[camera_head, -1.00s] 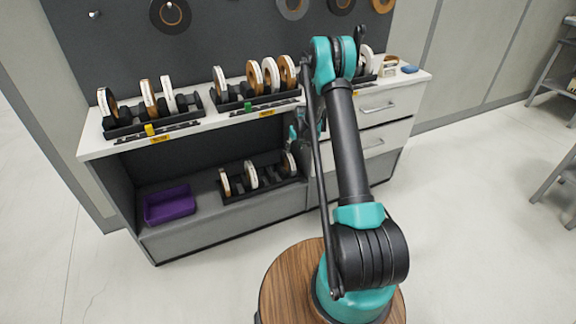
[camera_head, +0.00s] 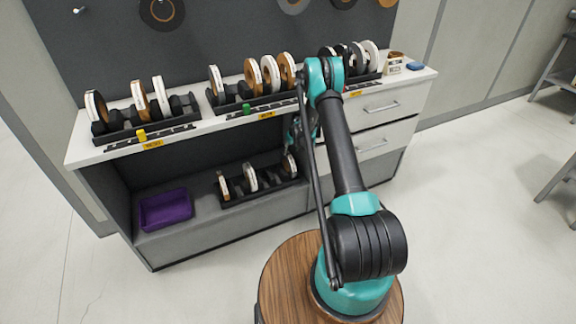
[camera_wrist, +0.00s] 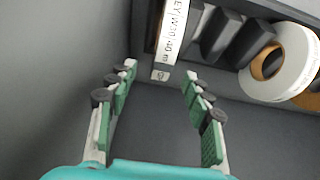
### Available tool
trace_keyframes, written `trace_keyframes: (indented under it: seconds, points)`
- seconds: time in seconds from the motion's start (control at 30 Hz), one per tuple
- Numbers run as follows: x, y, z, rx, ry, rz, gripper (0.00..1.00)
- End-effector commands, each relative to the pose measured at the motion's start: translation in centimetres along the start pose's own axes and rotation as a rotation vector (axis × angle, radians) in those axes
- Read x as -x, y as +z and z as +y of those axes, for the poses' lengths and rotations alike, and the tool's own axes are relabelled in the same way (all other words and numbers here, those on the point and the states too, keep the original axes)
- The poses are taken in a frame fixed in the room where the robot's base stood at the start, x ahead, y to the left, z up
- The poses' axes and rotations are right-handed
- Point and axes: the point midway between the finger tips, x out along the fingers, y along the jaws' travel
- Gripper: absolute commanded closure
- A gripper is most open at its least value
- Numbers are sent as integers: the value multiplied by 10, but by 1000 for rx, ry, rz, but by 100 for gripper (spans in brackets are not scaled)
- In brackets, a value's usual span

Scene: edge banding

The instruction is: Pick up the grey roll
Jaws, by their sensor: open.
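In the wrist view, a roll stands edge-on in a dark rack, its white label (camera_wrist: 172,30) partly readable as "EY/W30/40 m"; this seems to be the grey roll. My gripper (camera_wrist: 160,72) is open and empty, its green-padded fingers pointing toward that roll, which lies just beyond the fingertips, nearer the right one. The roll's top is cut off by the frame. In the head view, my gripper is mostly hidden behind my arm, near the lower shelf rack (camera_head: 262,190). The roll nearest it there (camera_head: 289,165) is partly covered; I cannot tell if it is the labelled one.
A white roll with a brown core (camera_wrist: 285,62) leans at the right in the wrist view. A purple bin (camera_head: 166,209) sits left on the lower shelf. Several rolls fill racks on the white top (camera_head: 205,122). Drawers (camera_head: 380,118) stand right of the open shelf.

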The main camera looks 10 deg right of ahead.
Motion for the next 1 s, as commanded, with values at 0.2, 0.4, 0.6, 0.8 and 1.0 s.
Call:
trace_keyframes:
  seconds: [0.2,0.4,0.6,0.8,1.0]
  points:
    - [-20,0,-2,1,0,0,50]
    - [-47,0,-5,1,0,0,50]
    - [-59,0,-5,1,0,0,50]
    - [-60,0,-5,0,0,0,50]
    - [-59,0,-5,0,0,0,72]
